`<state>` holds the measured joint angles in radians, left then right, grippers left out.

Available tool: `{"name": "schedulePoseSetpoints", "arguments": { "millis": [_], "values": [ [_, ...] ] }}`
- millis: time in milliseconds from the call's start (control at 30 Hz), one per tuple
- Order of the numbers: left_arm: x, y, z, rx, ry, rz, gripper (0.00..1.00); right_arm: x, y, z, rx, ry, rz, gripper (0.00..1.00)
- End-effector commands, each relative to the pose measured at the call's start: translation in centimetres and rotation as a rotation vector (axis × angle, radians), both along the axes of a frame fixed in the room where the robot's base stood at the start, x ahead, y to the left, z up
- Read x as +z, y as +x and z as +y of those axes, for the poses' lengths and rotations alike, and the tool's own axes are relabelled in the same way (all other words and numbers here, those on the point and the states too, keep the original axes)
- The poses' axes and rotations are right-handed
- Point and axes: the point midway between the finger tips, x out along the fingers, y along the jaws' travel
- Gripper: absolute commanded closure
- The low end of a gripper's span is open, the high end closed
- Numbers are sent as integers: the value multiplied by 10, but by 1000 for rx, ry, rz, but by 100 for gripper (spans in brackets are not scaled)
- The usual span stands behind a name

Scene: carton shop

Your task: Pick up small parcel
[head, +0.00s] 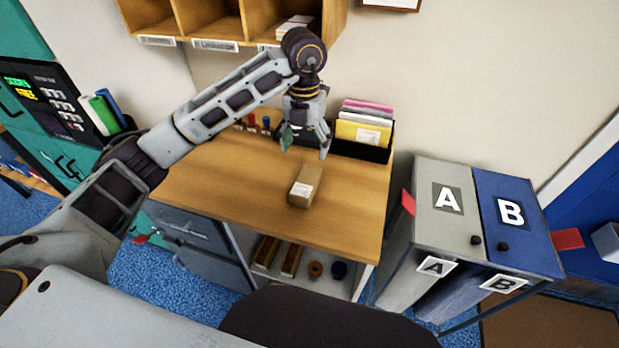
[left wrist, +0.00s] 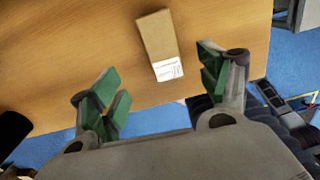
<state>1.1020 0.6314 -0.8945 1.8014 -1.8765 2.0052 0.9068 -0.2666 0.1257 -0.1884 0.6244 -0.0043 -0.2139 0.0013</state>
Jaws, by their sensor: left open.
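The small parcel (head: 305,186) is a brown cardboard box with a white label, lying on the wooden desk (head: 225,185) near its middle. It also shows in the left wrist view (left wrist: 156,36), with its labelled end toward my gripper. My left gripper (head: 305,148) is open and empty above the desk, behind the parcel in the head view. In the left wrist view its green-padded fingers (left wrist: 160,92) are spread wide, and the parcel lies beyond the fingertips, apart from them. My right gripper is not in view.
A black file holder (head: 375,152) with folders stands at the desk's back right. Wooden pigeonholes (head: 215,20) hang above. Two lidded bins, grey A (head: 433,228) and blue B (head: 528,250), stand right of the desk. The desk top around the parcel is clear.

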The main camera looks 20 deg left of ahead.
Motion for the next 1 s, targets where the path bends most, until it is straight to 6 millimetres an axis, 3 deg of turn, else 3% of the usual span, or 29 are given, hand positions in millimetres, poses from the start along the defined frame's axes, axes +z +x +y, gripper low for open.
{"name": "schedulePoseSetpoints", "arguments": {
  "millis": [500, 733, 1000],
  "values": [
    [0, 0, 1, 3, 5, 1, 23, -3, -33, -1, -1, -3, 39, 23],
    [-15, 0, 1, 2, 5, 3, 23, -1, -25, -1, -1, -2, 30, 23],
    [-48, -1, 1, 3, 4, 3, 23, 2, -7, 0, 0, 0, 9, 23]
  ]
}}
